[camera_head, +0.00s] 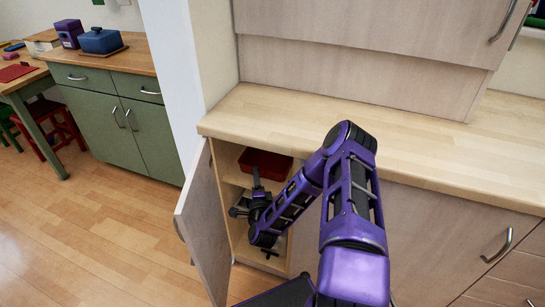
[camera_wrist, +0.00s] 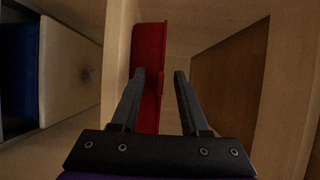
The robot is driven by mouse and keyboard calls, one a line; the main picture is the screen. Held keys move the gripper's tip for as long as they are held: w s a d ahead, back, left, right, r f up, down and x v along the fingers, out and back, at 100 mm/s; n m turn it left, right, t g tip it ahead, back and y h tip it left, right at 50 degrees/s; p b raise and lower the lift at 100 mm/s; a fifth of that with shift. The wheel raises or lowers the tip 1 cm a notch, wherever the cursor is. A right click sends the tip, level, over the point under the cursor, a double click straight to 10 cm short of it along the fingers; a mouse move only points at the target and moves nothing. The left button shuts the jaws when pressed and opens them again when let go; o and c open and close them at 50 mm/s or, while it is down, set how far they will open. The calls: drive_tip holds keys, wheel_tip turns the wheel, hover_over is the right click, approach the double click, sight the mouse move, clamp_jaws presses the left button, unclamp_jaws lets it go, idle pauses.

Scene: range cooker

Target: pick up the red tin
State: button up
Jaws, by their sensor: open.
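The red tin (camera_head: 266,164) lies on the upper shelf inside an open lower cupboard. In the wrist view the red tin (camera_wrist: 149,55) appears as a long red block with a small tab on its right side, resting against the wooden shelf. My gripper (camera_wrist: 160,73) is open. Its left finger overlaps the tin in the picture and its right finger is clear of it, with an empty gap beside the tin. I cannot tell whether a finger touches it. In the head view my arm reaches into the cupboard and hides part of the inside.
The cupboard door (camera_head: 205,228) stands open on the left. The wooden worktop (camera_head: 300,122) above the cupboard is bare. A blue item (camera_wrist: 19,70) shows at the left of the wrist view. A green cabinet (camera_head: 115,112) with a blue pot (camera_head: 100,40) stands at the far left.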

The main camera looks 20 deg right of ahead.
drive_tip(key=shift+w, duration=0.1)
drive_tip(key=shift+c, duration=0.2)
clamp_jaws()
idle(1.2)
